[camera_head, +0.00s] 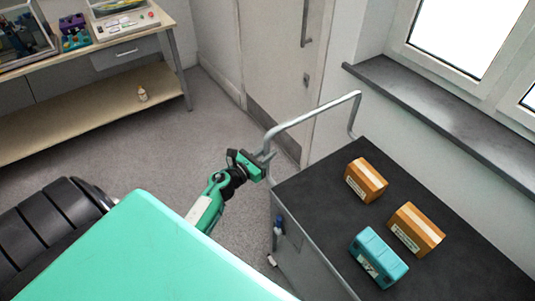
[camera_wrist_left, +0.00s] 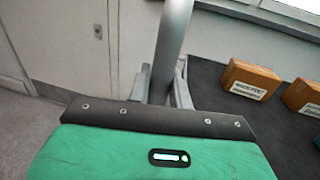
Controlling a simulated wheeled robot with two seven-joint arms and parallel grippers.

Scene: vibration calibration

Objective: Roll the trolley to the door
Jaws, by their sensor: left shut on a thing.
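The trolley (camera_head: 318,196) stands at the right in the head view, with a dark top and a grey side. Its bent metal handle (camera_head: 312,115) rises at the end facing the door. My left gripper (camera_head: 264,160) is shut on the handle's upright near its lower left end. In the left wrist view the handle's bar (camera_wrist_left: 172,45) runs up from between the two fingers (camera_wrist_left: 160,85). The door (camera_head: 270,60) is at the top middle, beyond the handle, with a long vertical pull. My right gripper is not in view.
On the trolley top lie two orange-brown boxes (camera_head: 366,180) (camera_head: 416,229) and a teal case (camera_head: 378,257). A workbench (camera_head: 120,45) with equipment stands at the left. A window sill (camera_head: 440,110) runs along the right wall. Grey floor (camera_head: 170,150) is clear between bench and trolley.

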